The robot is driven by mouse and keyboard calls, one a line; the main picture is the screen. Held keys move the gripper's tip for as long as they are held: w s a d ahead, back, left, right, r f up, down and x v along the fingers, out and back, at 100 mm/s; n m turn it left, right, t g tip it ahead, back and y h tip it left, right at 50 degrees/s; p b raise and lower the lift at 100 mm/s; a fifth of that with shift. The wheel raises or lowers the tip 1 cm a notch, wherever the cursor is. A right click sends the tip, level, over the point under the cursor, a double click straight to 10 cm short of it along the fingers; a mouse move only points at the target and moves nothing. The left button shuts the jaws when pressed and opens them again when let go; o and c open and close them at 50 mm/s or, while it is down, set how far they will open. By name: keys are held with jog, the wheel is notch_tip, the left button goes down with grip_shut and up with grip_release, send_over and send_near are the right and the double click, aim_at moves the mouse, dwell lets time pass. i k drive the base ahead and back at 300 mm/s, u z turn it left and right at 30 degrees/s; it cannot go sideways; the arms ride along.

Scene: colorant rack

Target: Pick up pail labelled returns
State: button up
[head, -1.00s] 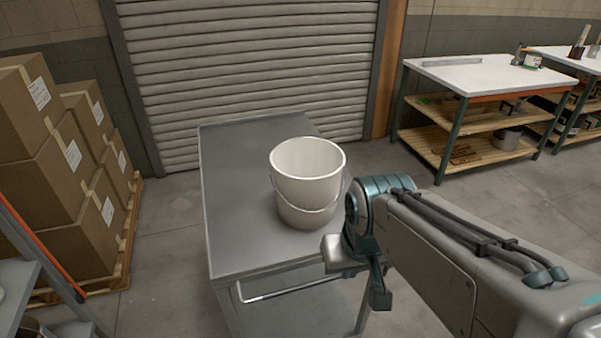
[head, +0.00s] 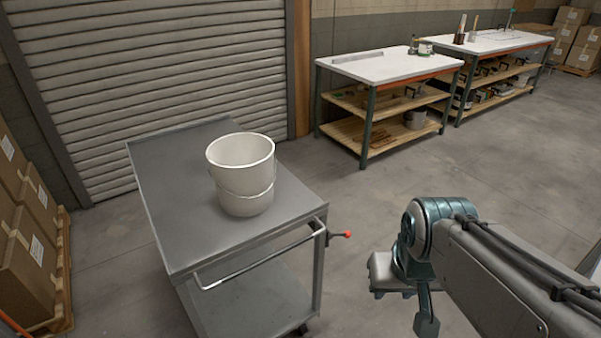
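A white pail (head: 242,178) stands upright on the grey top of a metal cart (head: 172,205) in the head view. Its wire handle hangs down against its side, and its inside looks empty from here. I see no label on the side that faces me. My gripper (head: 425,318) is at the lower right, well apart from the pail and beyond the cart's right edge. It points downward, and its fingers are too small and overlapped to tell whether they are open. Nothing is visible hanging from it.
The cart has a push handle (head: 262,262) and a red-knobbed lever (head: 347,234). Stacked boxes (head: 30,235) stand on a pallet at left. A rolling shutter (head: 160,85) is behind. White-topped workbenches (head: 385,66) stand at the back right. Floor between cart and benches is clear.

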aim_at(244, 175)
jog(key=z, duration=0.55)
jog(key=k, duration=0.75)
jog(key=z, duration=0.6)
jog(key=i, duration=1.3)
jog(key=u, duration=0.95)
jog(key=i, duration=0.85)
jog(key=u, duration=1.35)
jog(key=i, duration=0.4)
jog(key=u, duration=0.35)
